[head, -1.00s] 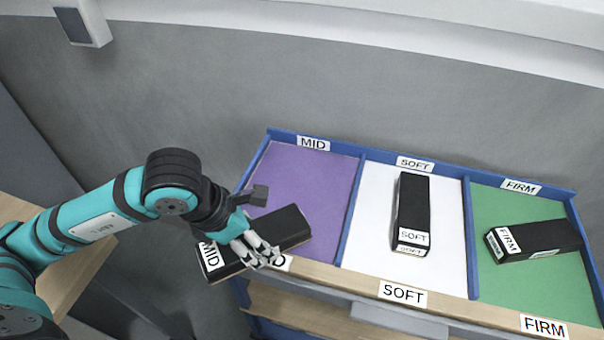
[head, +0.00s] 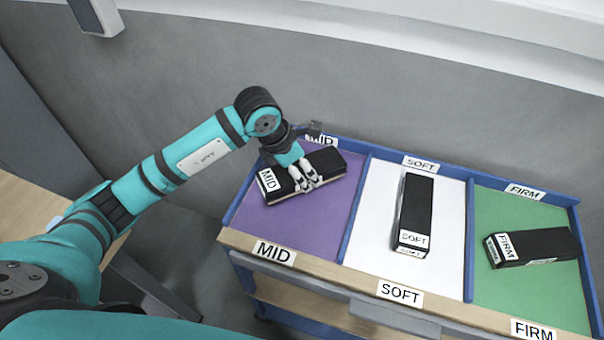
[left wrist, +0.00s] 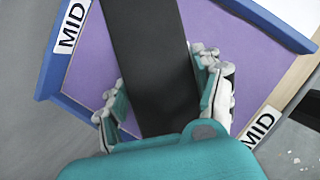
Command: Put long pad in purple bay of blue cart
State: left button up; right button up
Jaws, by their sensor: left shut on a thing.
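The long pad (head: 322,165) is a black block with a white MID label on its left end. My left gripper (head: 304,180) is shut on it, and the pad is over the purple bay (head: 300,221) of the blue cart (head: 359,208). I cannot tell whether the pad touches the bay floor. In the left wrist view, the pad (left wrist: 150,60) runs between the two fingers of my left gripper (left wrist: 165,95), above the purple bay floor (left wrist: 100,60). The pad's near end is hidden behind the gripper. My right gripper is not in view.
The white bay (head: 380,225) holds a black SOFT pad (head: 414,205). The green bay (head: 500,285) holds a black FIRM pad (head: 535,246). Blue dividers separate the bays, and a wooden front rail (head: 350,280) carries labels. A grey wall stands behind the cart.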

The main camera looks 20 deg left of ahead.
pick_arm(q)
notch_tip(320, 180, down, 3)
jog(key=shift+r+p, duration=0.2)
jog(key=shift+p, duration=0.4)
jog(key=shift+f, duration=0.4)
jog(key=o, duration=1.6)
jog(key=shift+f, duration=0.15)
